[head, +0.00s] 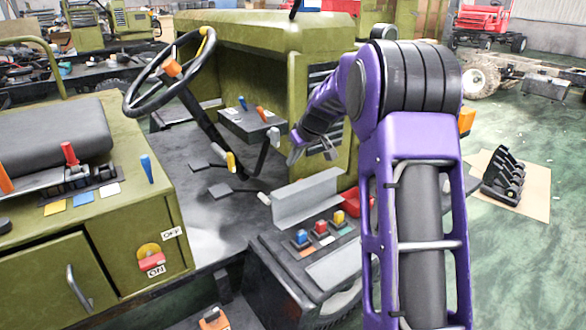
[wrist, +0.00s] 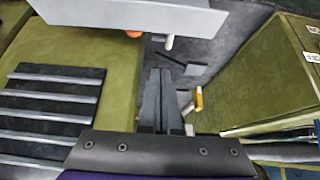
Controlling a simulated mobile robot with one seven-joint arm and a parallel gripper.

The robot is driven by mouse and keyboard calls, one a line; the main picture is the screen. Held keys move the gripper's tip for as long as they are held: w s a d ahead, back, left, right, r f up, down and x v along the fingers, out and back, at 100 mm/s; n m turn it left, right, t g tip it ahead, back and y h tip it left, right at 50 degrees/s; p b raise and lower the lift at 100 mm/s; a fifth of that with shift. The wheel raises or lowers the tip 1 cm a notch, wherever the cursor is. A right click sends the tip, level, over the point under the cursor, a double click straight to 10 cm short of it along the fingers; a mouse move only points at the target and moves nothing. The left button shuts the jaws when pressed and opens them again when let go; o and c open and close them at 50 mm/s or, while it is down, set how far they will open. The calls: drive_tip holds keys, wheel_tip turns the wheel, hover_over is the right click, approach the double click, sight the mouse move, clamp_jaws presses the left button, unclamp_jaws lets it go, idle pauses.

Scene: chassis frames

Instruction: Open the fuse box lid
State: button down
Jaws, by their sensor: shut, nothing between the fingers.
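A light grey angled panel (head: 308,198) stands on the dark console beside the green vehicle, behind its coloured buttons. It looks like the fuse box lid, but no label confirms this. A grey panel (wrist: 130,14) also fills the top of the wrist view and appears to be the same part. My gripper (head: 312,150) is above and behind the grey panel in the head view, apart from it. In the wrist view its fingers (wrist: 163,95) are together and empty, pointing toward the panel with a gap between. Any hinge is hidden.
The steering wheel (head: 170,70) and a yellow-tipped lever (head: 230,162) stand to the left. The console carries blue, red and yellow buttons (head: 321,227). A louvred green body panel (wrist: 50,100) is close at the left in the wrist view.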

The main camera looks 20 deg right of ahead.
wheel_tip(320, 180, down, 7)
drive_tip(key=shift+w+a, duration=0.15)
drive_tip(key=shift+w, duration=0.2)
idle(0.4)
drive_tip(key=shift+f, duration=0.2)
